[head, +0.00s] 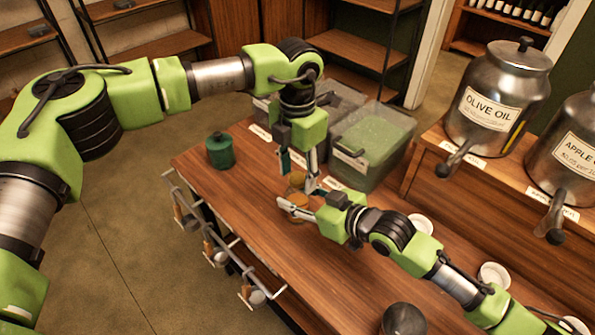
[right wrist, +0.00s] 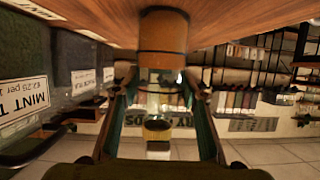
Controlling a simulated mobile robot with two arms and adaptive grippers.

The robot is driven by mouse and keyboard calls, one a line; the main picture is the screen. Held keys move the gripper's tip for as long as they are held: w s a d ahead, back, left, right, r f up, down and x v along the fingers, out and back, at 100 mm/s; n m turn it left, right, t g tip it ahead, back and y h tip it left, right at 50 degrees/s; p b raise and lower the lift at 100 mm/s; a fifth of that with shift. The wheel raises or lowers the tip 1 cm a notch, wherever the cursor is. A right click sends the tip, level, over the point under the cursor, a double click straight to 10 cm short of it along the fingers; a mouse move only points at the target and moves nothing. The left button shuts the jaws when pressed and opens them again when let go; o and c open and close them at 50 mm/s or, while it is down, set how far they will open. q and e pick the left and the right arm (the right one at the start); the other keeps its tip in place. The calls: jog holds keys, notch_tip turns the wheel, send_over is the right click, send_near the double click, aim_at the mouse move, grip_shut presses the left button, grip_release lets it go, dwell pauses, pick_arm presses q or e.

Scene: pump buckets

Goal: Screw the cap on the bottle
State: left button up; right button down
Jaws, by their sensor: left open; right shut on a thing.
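A brown-orange round thing (head: 298,203), apparently the bottle, stands on the wooden table between the fingers of my right gripper (head: 303,197). In the right wrist view, turned upside down, the gripper (right wrist: 160,80) is shut on a brown cylinder (right wrist: 163,35) with a clear part below it in the picture. A second, smaller brown round thing (head: 297,180), perhaps the cap, shows just behind in the head view. My left gripper (head: 297,170) is open and points down right above these. I cannot tell whether the cap touches the bottle; the fingers hide part of both.
A green jar (head: 220,151) stands at the table's left edge. Clear bins (head: 368,150) stand behind the grippers. Metal dispensers (head: 497,105) stand on a raised shelf at right. White dishes (head: 494,275) and a dark round thing (head: 404,319) lie nearby. Scoops (head: 218,252) hang on a front rail.

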pick_arm(q)
notch_tip(320, 180, up, 12)
dwell(0.5)
pick_arm(e)
jog(key=c, duration=1.2)
grip_release()
jog(key=v, duration=1.2)
